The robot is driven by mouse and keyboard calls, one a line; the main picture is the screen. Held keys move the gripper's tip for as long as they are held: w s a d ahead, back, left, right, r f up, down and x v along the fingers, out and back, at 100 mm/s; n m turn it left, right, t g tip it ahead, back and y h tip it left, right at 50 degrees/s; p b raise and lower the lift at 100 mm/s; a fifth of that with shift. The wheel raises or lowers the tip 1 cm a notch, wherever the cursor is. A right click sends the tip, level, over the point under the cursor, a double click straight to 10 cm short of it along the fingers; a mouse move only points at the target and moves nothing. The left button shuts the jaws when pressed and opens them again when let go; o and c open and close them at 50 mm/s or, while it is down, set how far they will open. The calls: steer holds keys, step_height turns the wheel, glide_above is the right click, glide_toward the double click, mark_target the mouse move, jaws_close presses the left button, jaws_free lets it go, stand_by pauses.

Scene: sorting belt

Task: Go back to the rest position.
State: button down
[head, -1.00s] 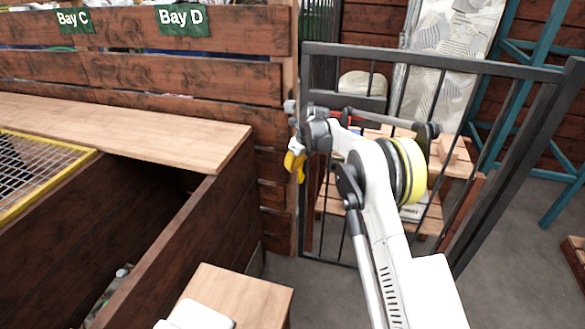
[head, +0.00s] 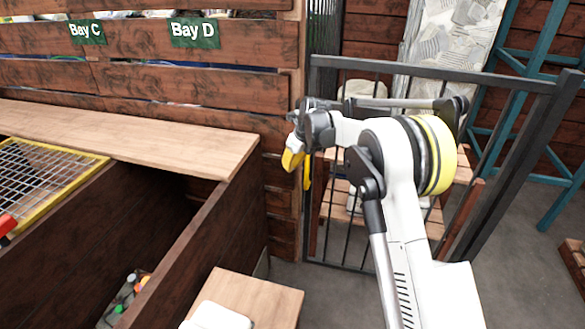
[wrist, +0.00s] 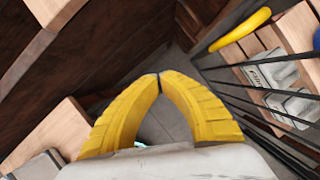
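My gripper (head: 296,160) hangs at the end of my white arm, in the middle of the head view, in front of the wooden bay wall and the dark metal gate. In the wrist view its two yellow fingers (wrist: 158,80) meet at their tips, with only grey floor showing between them. It is shut and holds nothing that I can see. It is in the air, apart from the wooden counter on its left.
A dark metal gate (head: 440,68) stands just behind my arm. A wooden counter (head: 150,135) and a yellow-framed mesh (head: 60,190) are at the left. A small wooden table (head: 262,296) stands low in front. Bare floor (head: 500,240) shows at the right.

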steer(key=s+d+r+n+t+h, duration=0.1)
steer(key=s+d+r+n, duration=0.3)
steer(key=s+r+n, duration=0.45)
steer(key=s+d+r+n+t, duration=0.1)
steer(key=s+d+r+n, duration=0.35)
steer(key=s+r, duration=0.65)
steer(key=s+d+f+n, duration=0.1)
steer(key=s+f+n, duration=0.1)
steer(key=s+n, duration=0.3)
steer(key=s+d+f+n+t+h, duration=0.1)
steer(key=s+n, duration=0.4)
steer(key=s, duration=0.7)
steer(key=s+d+f+n, duration=0.2)
steer(key=s+f+n, duration=0.1)
steer(key=s, duration=0.6)
steer(key=shift+d+f+n+t+h, duration=0.3)
steer(key=shift+d+n+t+h, duration=0.1)
steer(key=shift+n, duration=0.5)
steer(key=shift+w, duration=0.1)
